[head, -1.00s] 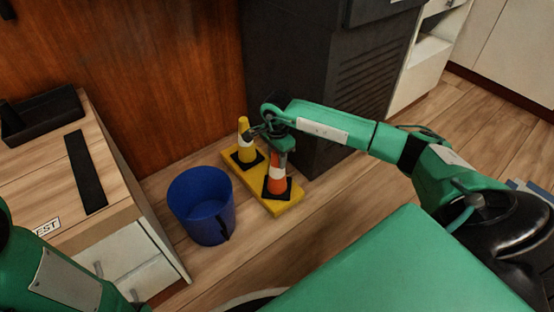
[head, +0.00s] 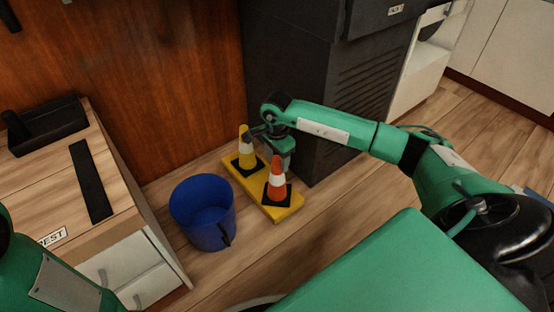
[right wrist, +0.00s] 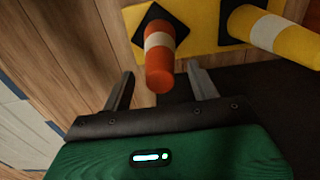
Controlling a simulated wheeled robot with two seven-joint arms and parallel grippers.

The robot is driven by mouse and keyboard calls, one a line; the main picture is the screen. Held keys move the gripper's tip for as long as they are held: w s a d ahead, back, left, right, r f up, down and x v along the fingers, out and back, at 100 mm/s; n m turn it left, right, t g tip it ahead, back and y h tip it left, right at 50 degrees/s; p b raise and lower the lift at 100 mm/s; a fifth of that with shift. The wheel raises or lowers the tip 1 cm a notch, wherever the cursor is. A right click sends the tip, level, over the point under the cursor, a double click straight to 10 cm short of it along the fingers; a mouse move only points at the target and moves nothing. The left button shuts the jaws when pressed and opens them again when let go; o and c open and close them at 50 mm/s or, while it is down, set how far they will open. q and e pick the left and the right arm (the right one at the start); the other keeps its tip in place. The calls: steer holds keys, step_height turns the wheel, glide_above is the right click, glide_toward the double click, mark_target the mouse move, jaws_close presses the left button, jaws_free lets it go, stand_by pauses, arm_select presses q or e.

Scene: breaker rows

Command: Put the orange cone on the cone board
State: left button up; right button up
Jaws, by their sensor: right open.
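The orange cone (head: 276,182), with a white band and black square base, stands upright on the near end of the yellow cone board (head: 259,198). It also shows in the right wrist view (right wrist: 159,62), with its tip towards the camera between the two finger lines. My right gripper (head: 272,146) is open and empty, just above and behind the cone's tip. In the right wrist view, the fingers (right wrist: 162,80) are spread with a gap on both sides of the cone. My left gripper is out of view; only part of my left arm shows.
A yellow cone (head: 246,148) stands on the board's far end, close to my right gripper. A blue bin (head: 203,215) stands left of the board. A dark cabinet (head: 300,90) rises behind, and a wooden-topped drawer unit (head: 130,215) is at left. Floor right of the board is clear.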

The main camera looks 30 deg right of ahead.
step_height(320, 180, up, 8)
steer(key=p, duration=0.4)
steer(key=shift+r+p, duration=0.25)
steer(key=shift+p, duration=0.15)
steer(key=shift+r, duration=0.35)
